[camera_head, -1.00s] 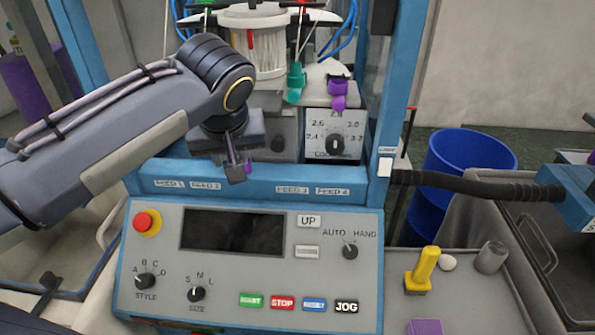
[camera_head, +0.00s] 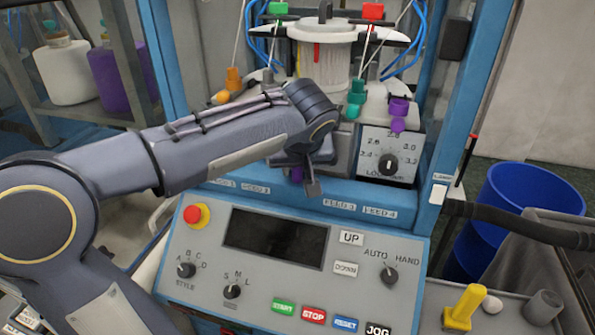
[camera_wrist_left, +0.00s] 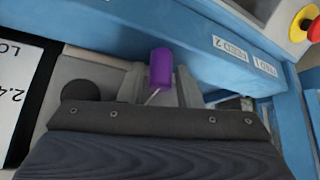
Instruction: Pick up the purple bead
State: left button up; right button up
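The purple bead (camera_wrist_left: 160,68) is a small cylinder in the left wrist view. It lies between the two grey fingers of my left gripper (camera_wrist_left: 163,88), with what look like narrow gaps beside it. In the head view my left gripper (camera_head: 304,186) points down just above the blue rail of the machine. A bit of the purple bead (camera_head: 297,174) shows left of the near finger; the rest is hidden by the gripper. The fingers look open around the bead. My right gripper is not in view.
A control panel (camera_head: 338,291) slopes in front of the blue rail (camera_head: 385,214). Behind stand a dial plate (camera_head: 373,148), a teal feeder (camera_head: 356,92) and another purple piece (camera_head: 398,112). A blue barrel (camera_head: 530,190) and a yellow peg (camera_head: 467,302) are at the right.

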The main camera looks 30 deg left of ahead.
aim_at(296, 183)
pick_arm(q)
grip_shut()
jog(key=shift+s, duration=0.1)
jog(key=shift+s+r+b, duration=0.3)
jog(key=shift+s+r, duration=0.05)
jog(key=shift+r, duration=0.1)
notch_tip(296, 183, up, 6)
jog(key=s+d+b, duration=0.1)
jog(key=s+d, duration=0.1)
jog(key=s, duration=0.7)
jog(key=s+d+b, duration=0.2)
jog(key=s, duration=0.7)
jog(key=shift+s+d, duration=0.3)
jog(key=shift+s, duration=0.05)
